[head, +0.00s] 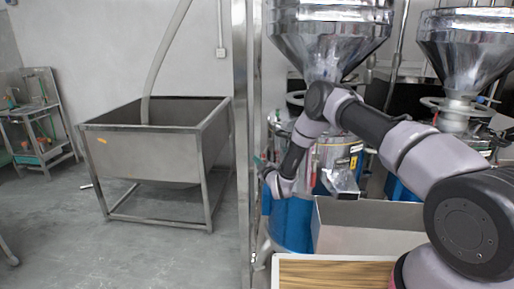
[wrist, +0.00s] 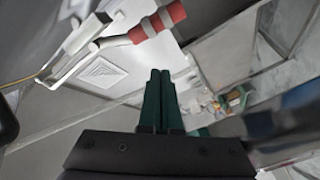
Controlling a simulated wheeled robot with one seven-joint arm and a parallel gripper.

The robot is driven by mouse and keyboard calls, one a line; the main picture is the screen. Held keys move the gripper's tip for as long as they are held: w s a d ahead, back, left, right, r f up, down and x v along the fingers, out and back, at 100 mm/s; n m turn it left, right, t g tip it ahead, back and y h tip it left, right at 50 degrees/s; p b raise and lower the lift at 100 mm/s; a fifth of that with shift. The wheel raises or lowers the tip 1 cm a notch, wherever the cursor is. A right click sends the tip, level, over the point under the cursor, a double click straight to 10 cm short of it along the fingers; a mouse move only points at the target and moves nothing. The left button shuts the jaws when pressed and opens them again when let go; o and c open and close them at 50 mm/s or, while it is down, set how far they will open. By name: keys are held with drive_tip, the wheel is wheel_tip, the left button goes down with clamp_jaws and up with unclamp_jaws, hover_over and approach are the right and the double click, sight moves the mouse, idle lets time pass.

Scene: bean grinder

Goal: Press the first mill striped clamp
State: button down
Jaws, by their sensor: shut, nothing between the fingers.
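The first mill (head: 292,222) is a blue drum with a metal upper body under a large steel hopper (head: 328,42). My gripper (head: 257,161) is at the left side of this mill, beside the steel post, and is small in the head view. In the wrist view my gripper (wrist: 160,75) has its dark green fingers together, with nothing between them. A clamp-like metal lever with a red, grey-banded grip (wrist: 158,24) lies ahead and left of the fingertips, apart from them. I cannot make out the clamp in the head view.
A steel post (head: 244,120) stands just left of the mill. A metal bin (head: 365,225) and a tray with brown contents (head: 335,273) are in front. A second hopper (head: 468,50) stands at right. A large steel tub (head: 150,150) is at left, with open floor before it.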

drive_tip(key=v, duration=1)
drive_tip(key=shift+s+d, duration=0.1)
drive_tip(key=shift+s, duration=0.1)
